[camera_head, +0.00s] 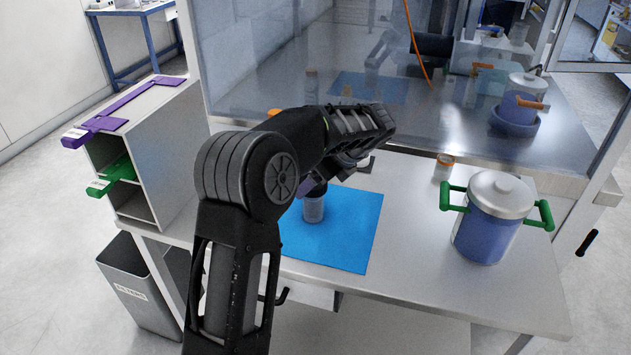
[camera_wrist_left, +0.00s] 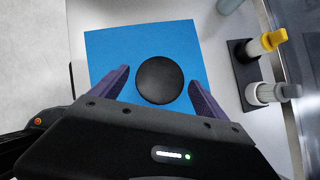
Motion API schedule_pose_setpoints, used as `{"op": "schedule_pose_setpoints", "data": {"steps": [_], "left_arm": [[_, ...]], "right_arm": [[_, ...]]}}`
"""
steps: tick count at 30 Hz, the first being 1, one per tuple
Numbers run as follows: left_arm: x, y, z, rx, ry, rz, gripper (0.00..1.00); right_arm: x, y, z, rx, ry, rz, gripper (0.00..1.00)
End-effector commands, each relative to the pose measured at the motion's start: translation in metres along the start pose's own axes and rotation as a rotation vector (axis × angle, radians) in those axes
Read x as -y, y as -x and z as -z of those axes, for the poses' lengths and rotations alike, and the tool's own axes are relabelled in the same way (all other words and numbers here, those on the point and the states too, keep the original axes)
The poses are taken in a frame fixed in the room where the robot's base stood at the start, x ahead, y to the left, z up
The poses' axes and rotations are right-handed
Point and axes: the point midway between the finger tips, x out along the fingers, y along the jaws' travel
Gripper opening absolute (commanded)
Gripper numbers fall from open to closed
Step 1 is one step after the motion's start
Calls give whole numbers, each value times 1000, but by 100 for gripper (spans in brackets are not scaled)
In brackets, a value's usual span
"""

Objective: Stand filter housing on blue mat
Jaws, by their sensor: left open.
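The filter housing (camera_head: 314,208) is a small grey-blue cylinder standing upright on the blue mat (camera_head: 355,235) in the head view. My left gripper (camera_wrist_left: 158,78) is open, with one finger on each side of the black top and a visible gap to each. My right gripper is in neither view.
A lidded blue pot (camera_head: 487,225) with green handles stands on the bench's right. A grey shelf unit (camera_head: 165,150) with purple and green parts is at left. An orange-capped jar (camera_head: 444,167) stands behind.

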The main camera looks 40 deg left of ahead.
Motion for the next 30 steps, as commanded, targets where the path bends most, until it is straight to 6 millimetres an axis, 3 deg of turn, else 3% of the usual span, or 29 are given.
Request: {"op": "schedule_pose_setpoints", "data": {"steps": [10,14,16,21,30], "left_arm": [[1,62,1,-1,-1,5,86],[1,89,0,0,-1,4,86],[0,105,-2,0,-4,2,86],[0,116,-1,0,-2,0,86],[0,115,1,-1,-1,0,86]], "right_arm": [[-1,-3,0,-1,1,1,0],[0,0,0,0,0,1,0],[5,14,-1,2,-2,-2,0],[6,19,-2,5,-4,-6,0],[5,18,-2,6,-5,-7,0]]}}
